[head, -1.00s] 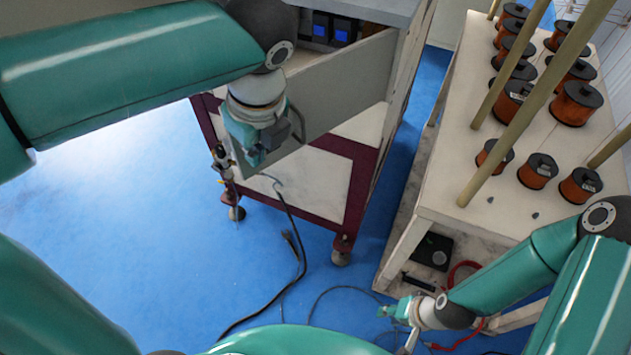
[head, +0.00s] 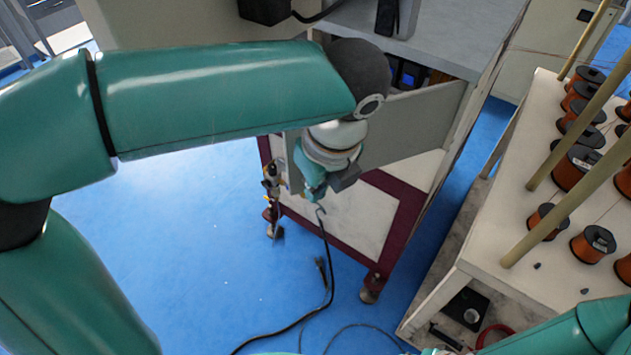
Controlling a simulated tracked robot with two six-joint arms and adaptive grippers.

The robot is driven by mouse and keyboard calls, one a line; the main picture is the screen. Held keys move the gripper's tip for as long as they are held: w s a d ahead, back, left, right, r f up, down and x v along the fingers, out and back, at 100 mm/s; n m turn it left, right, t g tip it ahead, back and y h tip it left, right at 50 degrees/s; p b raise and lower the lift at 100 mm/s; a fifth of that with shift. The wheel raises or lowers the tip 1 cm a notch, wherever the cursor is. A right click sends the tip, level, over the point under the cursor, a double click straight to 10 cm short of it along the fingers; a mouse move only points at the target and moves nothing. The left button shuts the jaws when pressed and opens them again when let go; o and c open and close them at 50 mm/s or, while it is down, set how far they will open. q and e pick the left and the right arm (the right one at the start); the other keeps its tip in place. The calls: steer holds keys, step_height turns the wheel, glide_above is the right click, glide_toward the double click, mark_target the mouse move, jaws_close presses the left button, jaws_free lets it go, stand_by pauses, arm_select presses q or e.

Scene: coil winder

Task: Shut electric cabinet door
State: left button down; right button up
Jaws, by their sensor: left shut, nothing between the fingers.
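The electric cabinet (head: 440,42) is a grey box on a dark red wheeled frame, at the upper middle. Its grey door (head: 418,122) stands partly open, hinged at the right. Blue-lit devices show in the gap behind it. My left gripper (head: 314,192) is shut and empty, pointing down at the door's free left end. It overlaps the door in the picture; I cannot tell whether it touches. My left arm hides part of the cabinet and door. My right gripper is out of the frame; only part of the right arm shows at the lower right.
A cream table (head: 540,110) with copper wire spools (head: 593,244) and upright poles (head: 570,150) stands at the right. A black cable (head: 328,270) lies on the blue floor below the cabinet. A narrow floor gap separates cabinet and table. Open floor lies left of the cabinet.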

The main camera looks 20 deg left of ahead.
arm_select(q)
steer(key=v, duration=0.8)
steer(key=m+b, duration=0.2)
steer(key=b, duration=0.7)
glide_toward(298, 176)
steer(key=s+d+f, duration=0.2)
steer(key=s+f, duration=0.1)
steer(key=f, duration=0.4)
steer(key=shift+w+a+f+p, duration=0.1)
steer(key=shift+w+a+p, duration=0.15)
steer(key=shift+w+a, duration=0.3)
steer(key=shift+w+a+f+p, duration=0.1)
steer(key=shift+w+a+p, duration=0.15)
steer(key=shift+a, duration=0.45)
steer(key=shift+w+a+t, duration=0.3)
steer(key=shift+w+a, duration=0.05)
